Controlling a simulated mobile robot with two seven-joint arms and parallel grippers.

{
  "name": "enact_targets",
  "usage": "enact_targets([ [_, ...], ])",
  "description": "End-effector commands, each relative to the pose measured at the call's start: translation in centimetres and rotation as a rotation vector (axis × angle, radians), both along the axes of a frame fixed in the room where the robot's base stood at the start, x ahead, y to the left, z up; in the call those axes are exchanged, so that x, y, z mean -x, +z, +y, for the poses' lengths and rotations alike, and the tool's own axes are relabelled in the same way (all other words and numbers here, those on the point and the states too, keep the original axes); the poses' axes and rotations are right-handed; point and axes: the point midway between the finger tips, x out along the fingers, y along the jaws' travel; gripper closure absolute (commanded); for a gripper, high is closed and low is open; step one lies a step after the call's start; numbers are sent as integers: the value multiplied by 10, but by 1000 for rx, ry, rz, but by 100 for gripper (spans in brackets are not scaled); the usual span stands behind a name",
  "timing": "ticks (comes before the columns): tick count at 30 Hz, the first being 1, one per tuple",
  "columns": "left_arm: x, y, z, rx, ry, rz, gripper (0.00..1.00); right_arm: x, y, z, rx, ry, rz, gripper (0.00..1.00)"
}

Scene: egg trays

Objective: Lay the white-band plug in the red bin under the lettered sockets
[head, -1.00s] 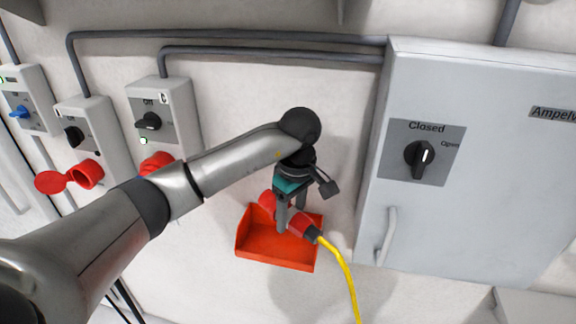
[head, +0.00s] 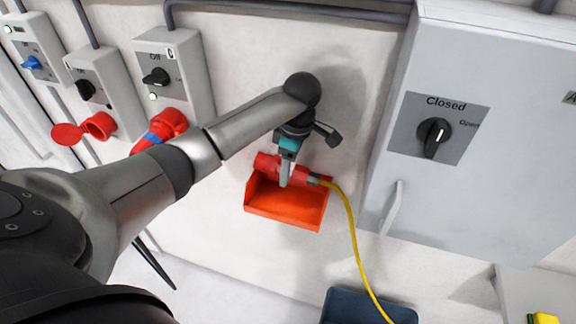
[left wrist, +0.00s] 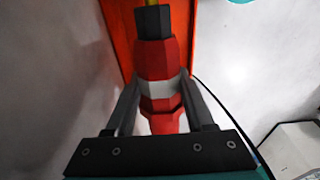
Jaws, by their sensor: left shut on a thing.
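The white-band plug (left wrist: 158,60) is red with a white ring and a yellow cable. My left gripper (left wrist: 160,88) is shut on it, one finger on each side of the white band. In the head view the plug (head: 268,164) lies roughly level across the back upper edge of the red bin (head: 285,212), with my left gripper (head: 287,180) above it. I cannot tell whether the plug touches the bin. The bin also shows behind the plug in the left wrist view (left wrist: 117,35). My right gripper is not in view.
Socket boxes with switches hang at left; one red socket (head: 100,126) has its lid open, another holds a blue-banded plug (head: 155,138). A grey cabinet (head: 480,60) with a handle (head: 391,208) stands right. A dark blue bin (head: 345,306) is below.

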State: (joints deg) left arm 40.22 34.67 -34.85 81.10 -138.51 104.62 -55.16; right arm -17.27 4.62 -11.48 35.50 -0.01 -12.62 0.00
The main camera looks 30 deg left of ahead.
Motion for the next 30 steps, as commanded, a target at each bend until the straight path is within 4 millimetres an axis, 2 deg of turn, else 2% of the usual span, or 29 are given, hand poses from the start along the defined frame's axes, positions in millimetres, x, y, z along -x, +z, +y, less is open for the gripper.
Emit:
enact_targets([
  [1,0,-9,0,2,0,-1,100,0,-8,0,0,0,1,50],
  [21,0,-75,0,0,-1,-1,100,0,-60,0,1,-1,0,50],
  [30,0,-95,0,1,-1,-1,100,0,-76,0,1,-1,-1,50],
])
